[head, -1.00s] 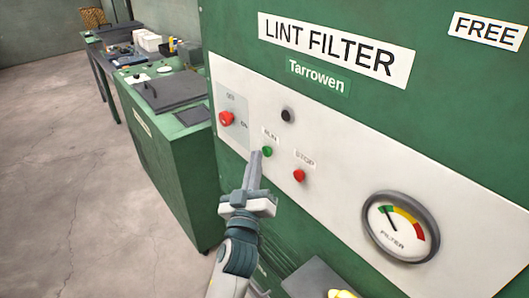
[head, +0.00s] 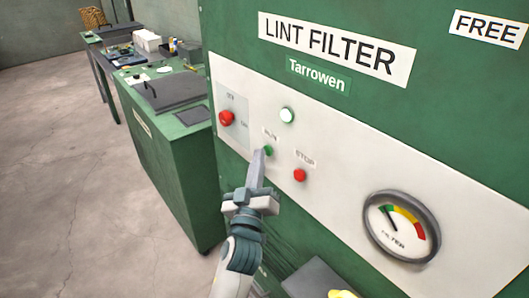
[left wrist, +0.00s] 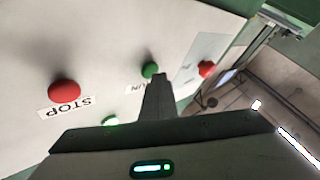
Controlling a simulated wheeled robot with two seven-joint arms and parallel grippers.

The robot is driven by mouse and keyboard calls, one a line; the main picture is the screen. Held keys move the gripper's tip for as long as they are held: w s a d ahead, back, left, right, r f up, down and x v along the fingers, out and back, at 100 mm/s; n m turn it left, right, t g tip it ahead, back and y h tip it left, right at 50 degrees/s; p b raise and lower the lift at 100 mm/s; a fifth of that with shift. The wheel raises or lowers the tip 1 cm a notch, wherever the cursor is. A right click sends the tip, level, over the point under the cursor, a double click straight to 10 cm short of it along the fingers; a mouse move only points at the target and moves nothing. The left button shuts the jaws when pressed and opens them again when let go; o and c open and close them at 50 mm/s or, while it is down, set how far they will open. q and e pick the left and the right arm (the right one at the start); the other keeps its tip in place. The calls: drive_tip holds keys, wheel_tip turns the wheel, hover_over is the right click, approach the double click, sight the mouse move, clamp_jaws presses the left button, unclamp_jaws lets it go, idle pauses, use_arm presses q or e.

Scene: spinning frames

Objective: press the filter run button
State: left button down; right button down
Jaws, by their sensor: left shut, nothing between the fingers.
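The green run button (head: 268,151) sits on the white panel of the lint filter cabinet, under a small RUN label. My left gripper (head: 258,160) is shut and empty, with its fingertips at the button's lower left edge in the head view. In the left wrist view the green button (left wrist: 150,70) shows just beyond the tips of my left gripper (left wrist: 158,82). I cannot tell whether they touch. The lamp (head: 287,115) above the button is lit pale green-white; its glow shows in the left wrist view (left wrist: 111,121). My right gripper is not in view.
A red stop button (head: 300,175) is right of the run button. A red switch knob (head: 227,118) marked OFF and ON is at the left. A dial gauge (head: 402,227) is lower right. A green bench (head: 170,150) stands to the left, beside open floor.

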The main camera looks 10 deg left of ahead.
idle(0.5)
use_arm(q)
drive_tip(key=shift+s+a+p, duration=0.35)
drive_tip(key=shift+s+a, duration=0.25)
drive_tip(key=shift+s, duration=0.05)
drive_tip(key=s+a+p, duration=0.1)
drive_tip(key=s+a, duration=0.2)
drive_tip(key=shift+s+a+p, duration=0.25)
drive_tip(key=shift+s+p, duration=0.05)
drive_tip(key=shift+p, duration=0.05)
idle(0.5)
